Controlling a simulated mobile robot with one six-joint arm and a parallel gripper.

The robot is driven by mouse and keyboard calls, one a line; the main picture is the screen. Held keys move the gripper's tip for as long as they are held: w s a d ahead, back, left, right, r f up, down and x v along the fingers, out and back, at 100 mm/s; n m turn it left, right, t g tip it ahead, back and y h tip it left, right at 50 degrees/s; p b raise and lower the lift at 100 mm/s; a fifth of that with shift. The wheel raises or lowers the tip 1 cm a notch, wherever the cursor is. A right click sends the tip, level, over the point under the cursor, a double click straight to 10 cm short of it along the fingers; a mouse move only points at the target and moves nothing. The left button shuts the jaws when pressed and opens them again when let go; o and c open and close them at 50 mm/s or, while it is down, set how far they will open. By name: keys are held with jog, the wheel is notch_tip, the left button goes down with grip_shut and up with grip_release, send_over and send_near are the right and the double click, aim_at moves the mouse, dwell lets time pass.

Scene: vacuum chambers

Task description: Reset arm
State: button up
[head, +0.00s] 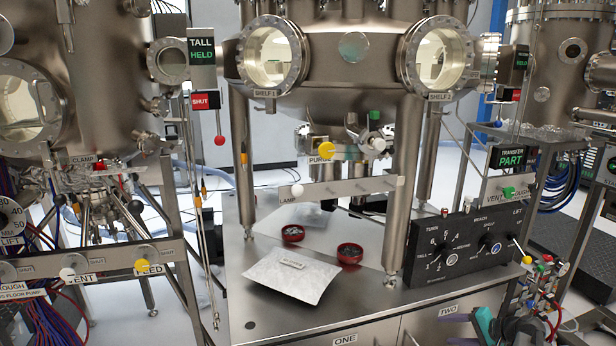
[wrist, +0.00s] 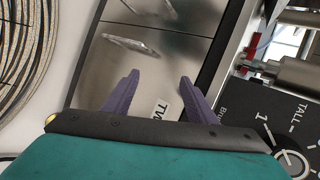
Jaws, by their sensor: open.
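My gripper (head: 452,330) is at the lower right of the head view, in front of the steel cabinet front near the label TWO (head: 448,310). Its purple fingers are apart, with nothing between them. In the wrist view the gripper (wrist: 158,78) is open in front of a steel front with a bar handle (wrist: 131,45) and the TWO label (wrist: 161,108). Whether the fingertips touch anything cannot be told. Most of my arm is out of view.
A black control box (head: 462,247) with dials stands on the bench (head: 350,300), close above my gripper. Tubes and fittings (head: 545,285) crowd the right. Steel chambers (head: 355,45) stand behind.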

jog(key=s+a+f+n+g, duration=0.2)
jog(key=s+a+f+g, duration=0.25)
jog(key=a+f, duration=0.75)
jog(key=s+a+f+n+g+h, duration=0.2)
jog(key=s+a+f+g, duration=0.1)
jog(key=s+a+f, duration=0.7)
jog(key=s+a+f+n+g+h, duration=0.1)
jog(key=s+a+f+n+g, duration=0.3)
jog(key=s+a, duration=0.6)
jog(key=s+f+n+g+h, duration=0.1)
jog(key=s+f+h, duration=0.1)
jog(key=s, duration=0.6)
jog(key=s+f+n+h, duration=0.1)
jog(key=s+f+h, duration=0.1)
jog(key=s, duration=0.6)
notch_tip(320, 180, up, 13)
jog(key=s+g+p, duration=0.1)
jog(key=p, duration=1.2)
jog(key=shift+r, duration=0.15)
jog(key=shift+a, duration=0.1)
dwell(1.1)
